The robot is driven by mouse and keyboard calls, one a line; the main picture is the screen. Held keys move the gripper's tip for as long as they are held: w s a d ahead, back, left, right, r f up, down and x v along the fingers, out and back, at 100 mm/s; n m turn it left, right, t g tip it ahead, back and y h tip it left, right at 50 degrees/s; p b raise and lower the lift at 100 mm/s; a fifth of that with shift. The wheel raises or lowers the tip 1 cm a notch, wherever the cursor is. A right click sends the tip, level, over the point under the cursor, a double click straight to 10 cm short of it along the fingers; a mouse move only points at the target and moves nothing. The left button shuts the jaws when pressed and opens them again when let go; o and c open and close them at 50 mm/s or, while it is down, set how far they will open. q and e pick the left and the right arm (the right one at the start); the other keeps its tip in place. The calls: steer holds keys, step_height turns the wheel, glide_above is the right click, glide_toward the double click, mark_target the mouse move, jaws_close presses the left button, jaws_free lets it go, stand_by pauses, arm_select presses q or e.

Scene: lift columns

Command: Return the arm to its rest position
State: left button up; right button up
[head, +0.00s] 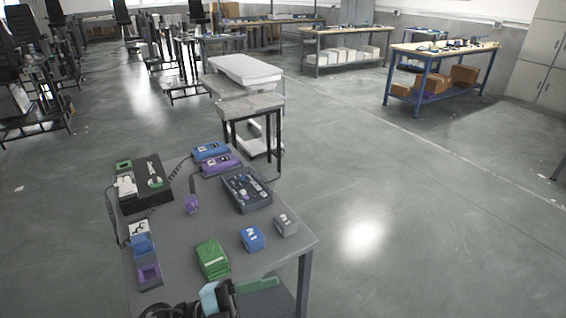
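No arm or gripper of mine can be made out for sure in the head view. A dark, partly cut-off shape (186,309) shows at the bottom edge, beside a light blue piece (209,298) and a green piece (258,285). I cannot tell what the dark shape is. A grey table (182,240) stands in front of me.
On the table are a black device (147,196), a dark tray of parts (247,190), blue (211,151) and purple (221,164) boxes, a green block (212,259), and small blue (252,238) and grey (286,224) blocks. Open floor (420,220) lies to the right.

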arm_select(q)
steer(key=s+a+f+n+t+y, duration=0.1)
steer(key=a+f+n+t+y, duration=0.5)
steer(key=n, duration=0.4)
steer(key=s+a+f+n+t+y, duration=0.2)
steer(key=a+f+n+t+y, duration=0.4)
steer(key=f+n, duration=0.3)
steer(key=s+a+f+n+g+y, duration=0.2)
steer(key=s+f+g+y, duration=0.1)
steer(key=s+f, duration=0.3)
steer(key=s+a+f+n+g+y, duration=0.2)
steer(key=s+a+f+g, duration=0.1)
steer(key=s+f, duration=0.4)
steer(key=s, duration=0.3)
steer(key=shift+s+a+n+g+y+p, duration=0.2)
steer(key=shift+a+n+g+y+p, duration=0.1)
steer(key=shift+n+g+y+p, duration=0.1)
steer(key=shift+a, duration=0.1)
